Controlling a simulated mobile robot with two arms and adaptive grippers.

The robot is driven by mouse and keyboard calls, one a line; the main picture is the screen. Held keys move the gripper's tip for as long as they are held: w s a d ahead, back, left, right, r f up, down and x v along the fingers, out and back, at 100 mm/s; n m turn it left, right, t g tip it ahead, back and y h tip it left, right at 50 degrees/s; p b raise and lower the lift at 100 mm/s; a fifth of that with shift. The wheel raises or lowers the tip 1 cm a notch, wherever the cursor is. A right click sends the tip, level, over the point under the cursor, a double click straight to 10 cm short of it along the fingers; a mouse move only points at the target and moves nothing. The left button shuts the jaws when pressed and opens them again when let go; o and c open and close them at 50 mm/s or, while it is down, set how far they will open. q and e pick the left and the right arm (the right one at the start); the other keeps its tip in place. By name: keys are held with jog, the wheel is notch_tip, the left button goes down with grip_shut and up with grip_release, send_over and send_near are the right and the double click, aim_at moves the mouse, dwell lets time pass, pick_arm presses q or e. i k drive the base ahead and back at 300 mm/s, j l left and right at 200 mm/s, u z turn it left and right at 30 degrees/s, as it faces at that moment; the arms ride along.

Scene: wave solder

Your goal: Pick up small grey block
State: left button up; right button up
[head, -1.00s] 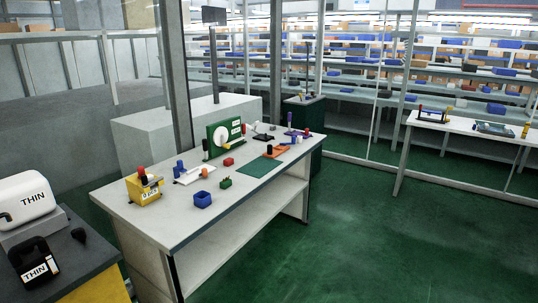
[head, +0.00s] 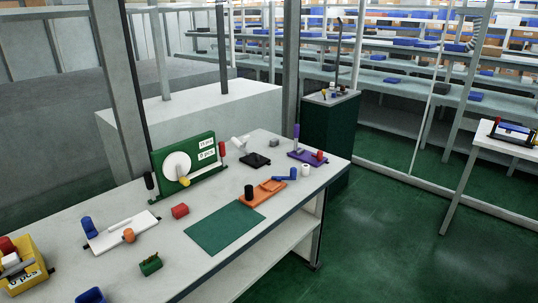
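A small grey block (head: 274,142) sits on the white worktable (head: 215,266), toward its far end. It stands behind the black-based fixture (head: 256,160) and left of the purple base (head: 306,157), apart from both. It is small in the view and nothing covers it. Neither of my grippers shows in the head view.

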aim_at(275, 141)
jog(key=i+l+u, duration=0.1)
jog(key=i+l, duration=0.35)
jog(key=z, duration=1.05)
jog(key=i+z, duration=0.3)
jog(key=i, duration=1.3)
jog(key=i+u, duration=0.2)
jog(key=i, duration=0.25)
jog(key=i+u, duration=0.15)
jog(key=i, duration=0.35)
jog(key=i+l+u, duration=0.2)
jog(key=i, duration=0.25)
jog(key=i+u, duration=0.15)
jog(key=i, duration=0.3)
jog(key=i+l+u, duration=0.2)
jog(key=i, duration=0.25)
jog(key=i+u, duration=0.85)
jog(key=i+l+u, duration=0.2)
jog(key=u, duration=0.2)
jog(key=i+l+u, duration=0.4)
